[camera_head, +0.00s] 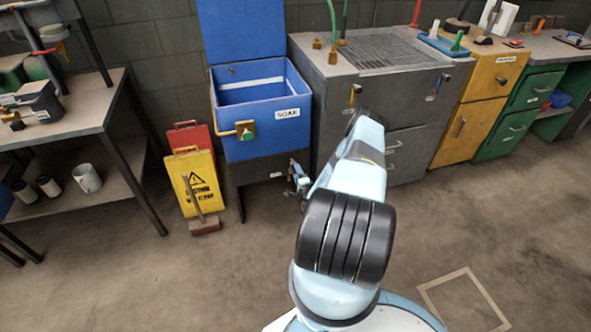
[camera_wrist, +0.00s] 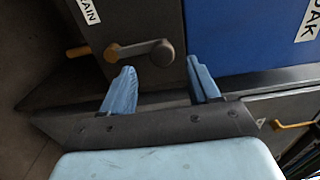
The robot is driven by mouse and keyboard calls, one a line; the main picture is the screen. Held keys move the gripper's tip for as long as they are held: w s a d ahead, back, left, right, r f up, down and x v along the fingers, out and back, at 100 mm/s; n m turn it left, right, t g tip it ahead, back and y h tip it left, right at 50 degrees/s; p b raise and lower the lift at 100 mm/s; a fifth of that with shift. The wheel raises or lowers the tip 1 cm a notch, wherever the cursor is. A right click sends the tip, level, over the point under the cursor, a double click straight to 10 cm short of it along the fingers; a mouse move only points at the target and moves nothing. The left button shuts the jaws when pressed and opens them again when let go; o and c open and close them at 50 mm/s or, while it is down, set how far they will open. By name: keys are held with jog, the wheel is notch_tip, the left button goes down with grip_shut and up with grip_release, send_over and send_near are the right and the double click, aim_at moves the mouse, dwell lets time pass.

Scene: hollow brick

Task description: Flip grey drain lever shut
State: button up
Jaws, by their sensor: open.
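The grey drain lever (camera_wrist: 145,49) shows in the wrist view as a short arm with a rounded end, running right from a brown-orange hub. A label ending in "AIN" (camera_wrist: 86,10) is above it. My gripper (camera_wrist: 160,63) is open, its two blue fingers apart. In the picture, the lever's rounded end appears between and just beyond the fingertips; I cannot tell whether they touch. In the head view, the blue soak tank (camera_head: 262,125) stands on a dark stand with its lid up.
A yellow caution sign (camera_head: 193,180) and a red one stand left of the tank. A grey sink cabinet (camera_head: 325,100) is close on the right. The floor in front is mostly clear.

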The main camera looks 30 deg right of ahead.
jog(key=v, duration=0.8)
jog(key=shift+s, duration=0.15)
